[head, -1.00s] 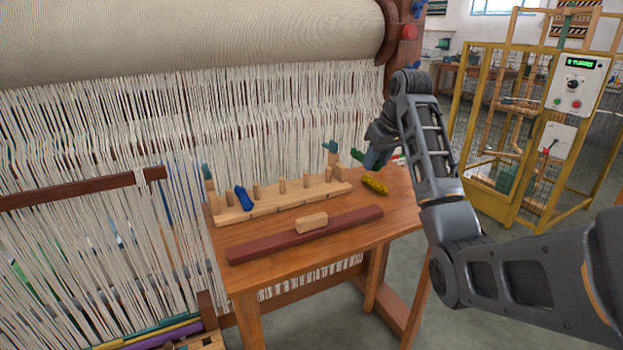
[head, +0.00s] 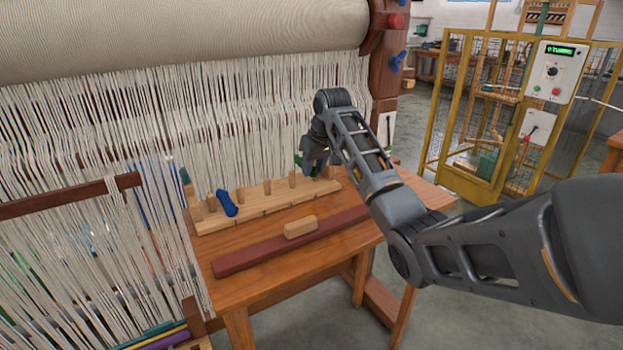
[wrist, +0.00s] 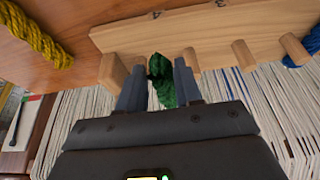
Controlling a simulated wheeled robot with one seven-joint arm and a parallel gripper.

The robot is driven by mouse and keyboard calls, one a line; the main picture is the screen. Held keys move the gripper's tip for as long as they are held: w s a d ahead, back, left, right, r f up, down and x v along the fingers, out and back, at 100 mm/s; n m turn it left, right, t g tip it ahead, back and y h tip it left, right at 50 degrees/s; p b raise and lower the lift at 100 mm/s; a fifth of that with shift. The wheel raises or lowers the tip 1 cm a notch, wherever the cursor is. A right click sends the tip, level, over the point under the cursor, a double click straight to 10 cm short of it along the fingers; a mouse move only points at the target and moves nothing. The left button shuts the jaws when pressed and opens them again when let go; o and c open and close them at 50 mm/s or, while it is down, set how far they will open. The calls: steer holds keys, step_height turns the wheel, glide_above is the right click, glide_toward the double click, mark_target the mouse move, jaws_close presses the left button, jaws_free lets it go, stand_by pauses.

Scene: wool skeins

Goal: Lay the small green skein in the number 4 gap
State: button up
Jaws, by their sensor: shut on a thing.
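My gripper (head: 310,170) is shut on the small green skein (wrist: 162,88), which hangs between the fingers in the wrist view. In the head view a bit of the green skein (head: 299,160) shows beside the gripper. The gripper is at the right end of the light wooden peg rack (head: 270,213).
A blue skein (head: 226,203) lies in the rack further left. A yellow skein (wrist: 40,35) lies on the table beyond the rack's end. A dark red bar (head: 245,261) and a small wooden block (head: 300,227) lie in front. Loom warp threads (head: 250,110) hang close behind.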

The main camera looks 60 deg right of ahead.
mark_target(313, 177)
steer(key=shift+w+f, duration=0.15)
steer(key=shift+w, duration=0.15)
steer(key=shift+f, duration=0.3)
steer(key=shift+a+f, duration=0.1)
steer(key=shift+f, duration=1.65)
steer(key=shift+f, duration=0.15)
steer(key=o, duration=1)
steer(key=v, duration=1.2)
steer(key=shift+r, duration=0.2)
